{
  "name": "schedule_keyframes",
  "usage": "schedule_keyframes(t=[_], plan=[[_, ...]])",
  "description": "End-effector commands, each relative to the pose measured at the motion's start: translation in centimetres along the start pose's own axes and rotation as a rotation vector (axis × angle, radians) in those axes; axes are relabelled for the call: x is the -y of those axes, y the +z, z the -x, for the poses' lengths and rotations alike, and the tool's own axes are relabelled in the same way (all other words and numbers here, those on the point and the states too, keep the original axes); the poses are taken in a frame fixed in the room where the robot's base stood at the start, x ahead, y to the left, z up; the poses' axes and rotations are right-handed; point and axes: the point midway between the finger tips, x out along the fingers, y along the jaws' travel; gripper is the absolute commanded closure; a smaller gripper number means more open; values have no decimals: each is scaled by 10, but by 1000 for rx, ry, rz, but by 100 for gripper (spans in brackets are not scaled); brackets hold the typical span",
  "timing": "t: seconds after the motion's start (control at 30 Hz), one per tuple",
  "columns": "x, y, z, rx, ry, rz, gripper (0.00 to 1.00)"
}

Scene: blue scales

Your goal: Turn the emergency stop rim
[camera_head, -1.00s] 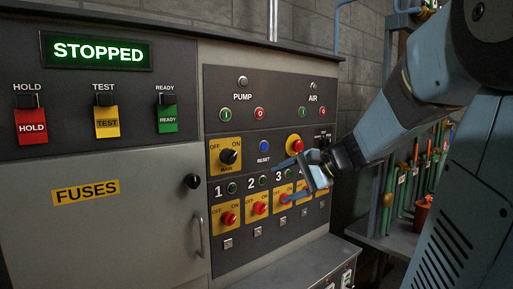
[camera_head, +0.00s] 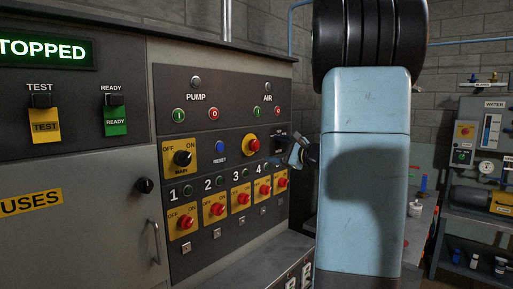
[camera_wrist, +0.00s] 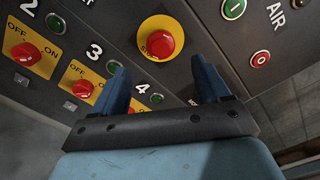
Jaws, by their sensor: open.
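The emergency stop is a red mushroom button on a round yellow plate (camera_head: 251,144) on the dark control panel, right of the blue reset button. In the wrist view the emergency stop (camera_wrist: 161,42) is ahead of and between my fingertips, with its rim in clear view. My gripper (camera_wrist: 161,78) is open and empty, its two blue fingers spread and apart from the button. In the head view my gripper (camera_head: 297,152) is just right of the emergency stop, partly hidden by my arm.
Red knobs on yellow plates (camera_head: 214,209) line the panel below, near my fingers. The black main switch (camera_head: 182,158) is at the left. Green and red pump and air buttons (camera_head: 214,114) are above. A grey ledge (camera_head: 270,262) juts out below the panel.

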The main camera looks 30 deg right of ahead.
Motion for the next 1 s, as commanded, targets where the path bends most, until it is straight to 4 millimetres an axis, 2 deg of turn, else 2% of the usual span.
schedule_keyframes(t=[0.3, 0.5, 0.7, 1.0], plan=[[-1, 0, -57, 1, 3, 0, 24], [-1, 0, -82, 1, 2, -1, 24], [0, 0, -93, 1, 0, 0, 24], [0, 0, -94, 0, 1, 0, 25]])
